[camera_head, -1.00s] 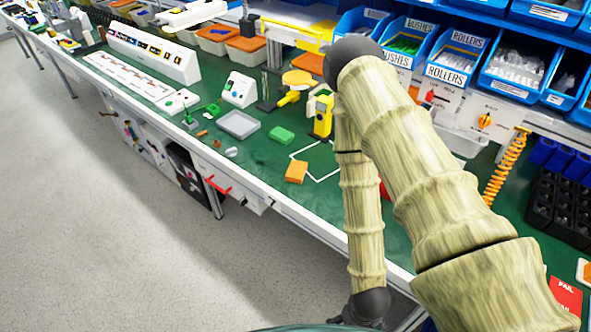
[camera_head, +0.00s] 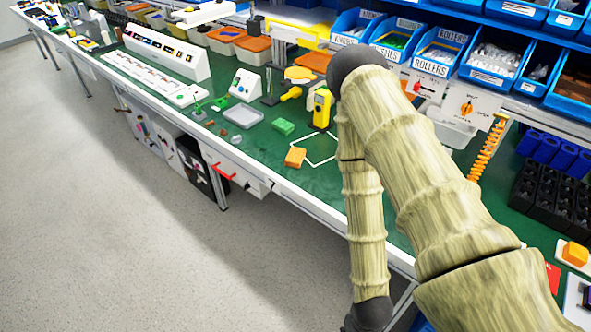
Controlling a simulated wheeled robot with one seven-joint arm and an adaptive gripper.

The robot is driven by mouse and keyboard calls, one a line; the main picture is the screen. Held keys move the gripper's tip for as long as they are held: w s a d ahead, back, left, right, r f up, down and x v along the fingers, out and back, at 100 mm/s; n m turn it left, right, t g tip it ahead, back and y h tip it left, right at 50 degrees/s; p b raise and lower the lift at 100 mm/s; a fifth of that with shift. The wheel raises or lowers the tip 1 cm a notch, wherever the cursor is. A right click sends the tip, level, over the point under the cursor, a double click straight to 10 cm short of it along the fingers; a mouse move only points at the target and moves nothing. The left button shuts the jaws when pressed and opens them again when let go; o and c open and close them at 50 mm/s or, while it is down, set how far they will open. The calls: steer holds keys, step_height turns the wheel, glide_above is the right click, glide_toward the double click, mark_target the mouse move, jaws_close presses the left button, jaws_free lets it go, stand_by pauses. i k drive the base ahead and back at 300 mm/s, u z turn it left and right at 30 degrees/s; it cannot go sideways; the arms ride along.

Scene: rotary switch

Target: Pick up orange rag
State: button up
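A small orange block-like piece (camera_head: 295,157), which may be the orange rag, lies on the green bench top (camera_head: 330,180) near its front edge. It sits at the left side of a white outlined shape on the bench. A second orange piece (camera_head: 575,253) rests on a white base at the far right; I cannot tell which of the two is a rag. My arm reaches across the right half of the view and bends down past the bench's front edge. My gripper is below the picture and not in view.
A green block (camera_head: 283,127), a grey tray (camera_head: 243,116) and a yellow device (camera_head: 321,108) stand near the orange piece. Blue parts bins (camera_head: 440,55) line the back. An orange coiled hose (camera_head: 487,150) hangs at right. The floor (camera_head: 120,210) in front is clear.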

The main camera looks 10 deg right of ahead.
mark_target(294, 157)
steer(key=k, duration=0.1)
steer(key=u, duration=1.45)
steer(key=i, duration=1.15)
steer(key=z, duration=2.05)
